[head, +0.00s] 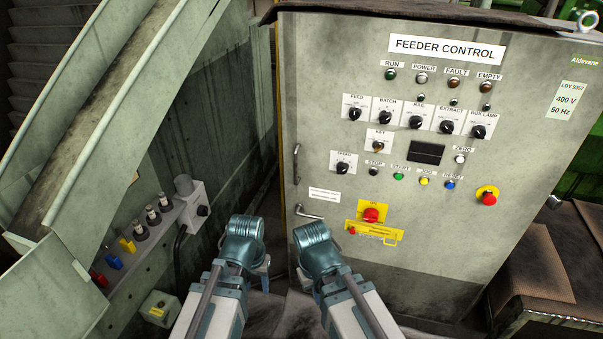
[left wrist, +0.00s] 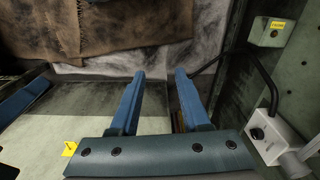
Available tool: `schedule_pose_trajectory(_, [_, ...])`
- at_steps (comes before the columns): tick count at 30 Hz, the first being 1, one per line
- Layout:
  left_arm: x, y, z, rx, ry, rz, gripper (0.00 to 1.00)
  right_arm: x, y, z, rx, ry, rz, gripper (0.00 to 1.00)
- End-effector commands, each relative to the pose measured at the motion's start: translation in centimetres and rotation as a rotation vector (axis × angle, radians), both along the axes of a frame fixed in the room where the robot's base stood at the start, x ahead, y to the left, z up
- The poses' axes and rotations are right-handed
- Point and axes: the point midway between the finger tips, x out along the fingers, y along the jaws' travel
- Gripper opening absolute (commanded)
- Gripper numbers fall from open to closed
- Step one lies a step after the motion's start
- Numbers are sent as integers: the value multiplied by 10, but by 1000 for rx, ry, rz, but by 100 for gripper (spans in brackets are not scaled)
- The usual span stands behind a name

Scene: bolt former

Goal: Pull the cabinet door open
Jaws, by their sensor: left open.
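The grey cabinet door (head: 340,75), labelled FEEDER CONTROL, looks closed. A vertical bar handle (head: 296,163) is on its left edge, and a lever handle (head: 309,212) sits just below. My left gripper (head: 262,272) is low, left of the door edge and below the handles, mostly hidden by its wrist. In the left wrist view its two blue fingers (left wrist: 160,76) are apart with nothing between them. My right gripper (head: 303,280) is in front of the door's lower left, below the lever; its fingers are mostly hidden behind its wrist. Neither gripper visibly touches a handle.
A sloped chute (head: 100,110) and a connector panel (head: 150,235) stand on the left. A small grey box (head: 157,308) is low down. A brown-topped bench (head: 545,262) is at right.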

Motion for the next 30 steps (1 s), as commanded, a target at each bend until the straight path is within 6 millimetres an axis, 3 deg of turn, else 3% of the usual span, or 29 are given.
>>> schedule_pose_trajectory(1, [4, 3, -18, -13, -9, 6, 47, 0, 0, -18, 0, 0, 0, 0])
schedule_pose_trajectory(8, [33, 7, -68, -139, -92, -12, 47, 0, 0, -72, 0, 0, 0, 0])
schedule_pose_trajectory(12, [71, -9, -87, -307, -245, -101, 47, 0, 0, -105, 0, 0, 0, 0])
schedule_pose_trajectory(17, [118, -42, -55, -496, -509, -246, 47, 0, 0, -111, 0, 0, 0, 0])
schedule_pose_trajectory(22, [168, -67, 6, -625, -862, -349, 47, 0, 0, -111, 0, 0, 0, 0])
schedule_pose_trajectory(27, [209, -61, 67, -636, -1202, -341, 47, 0, 0, -110, 0, 0, 0, 0])
schedule_pose_trajectory(30, [224, -50, 89, -606, -1328, -305, 47, 0, 0, -110, 0, 0, 0, 0])
